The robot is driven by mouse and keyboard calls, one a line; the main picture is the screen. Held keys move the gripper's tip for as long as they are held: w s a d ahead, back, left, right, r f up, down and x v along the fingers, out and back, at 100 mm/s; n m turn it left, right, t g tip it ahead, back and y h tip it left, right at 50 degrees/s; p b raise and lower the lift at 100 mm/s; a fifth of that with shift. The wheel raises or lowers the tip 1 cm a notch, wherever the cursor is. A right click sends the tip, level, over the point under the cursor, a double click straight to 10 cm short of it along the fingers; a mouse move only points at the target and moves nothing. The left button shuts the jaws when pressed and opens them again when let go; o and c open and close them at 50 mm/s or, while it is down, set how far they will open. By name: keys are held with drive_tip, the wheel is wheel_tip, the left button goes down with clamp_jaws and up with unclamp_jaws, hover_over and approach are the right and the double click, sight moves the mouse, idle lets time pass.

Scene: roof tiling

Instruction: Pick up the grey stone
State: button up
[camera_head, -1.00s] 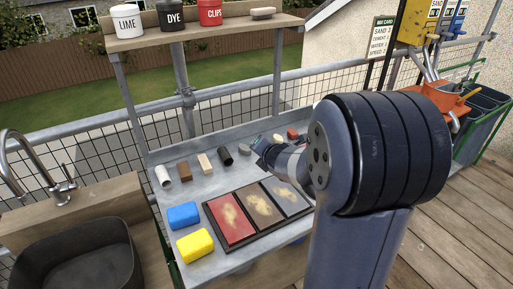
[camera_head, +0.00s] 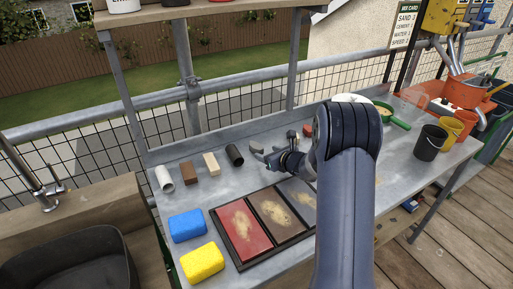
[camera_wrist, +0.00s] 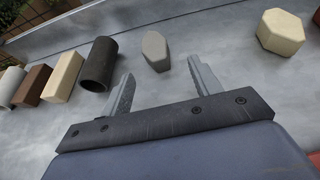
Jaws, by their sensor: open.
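The grey stone (camera_wrist: 156,50) is a small elongated piece with angled ends, lying on the grey metal bench (camera_wrist: 215,90). In the head view the stone (camera_head: 256,147) lies toward the back of the bench, just beyond my gripper (camera_head: 272,158). In the wrist view my gripper (camera_wrist: 160,73) is open and empty. Its two fingers point toward the stone, which sits ahead of the gap between the fingertips. I cannot tell the exact height of the fingers above the bench.
Left of the stone stand a dark tube (camera_wrist: 98,64), a beige block (camera_wrist: 65,77) and a brown block (camera_wrist: 33,85). A beige faceted block (camera_wrist: 281,32) lies to the right. A three-panel tray (camera_head: 243,232) and blue (camera_head: 187,225) and yellow (camera_head: 202,262) sponges lie nearer.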

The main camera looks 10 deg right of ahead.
sight(261, 150)
drive_tip(key=shift+p+x, duration=0.8)
drive_tip(key=shift+x, duration=2)
drive_tip(key=shift+s+a+r, duration=0.1)
drive_tip(key=shift+a+r, duration=0.05)
drive_tip(key=shift+c, duration=0.3)
drive_tip(key=c, duration=1.1)
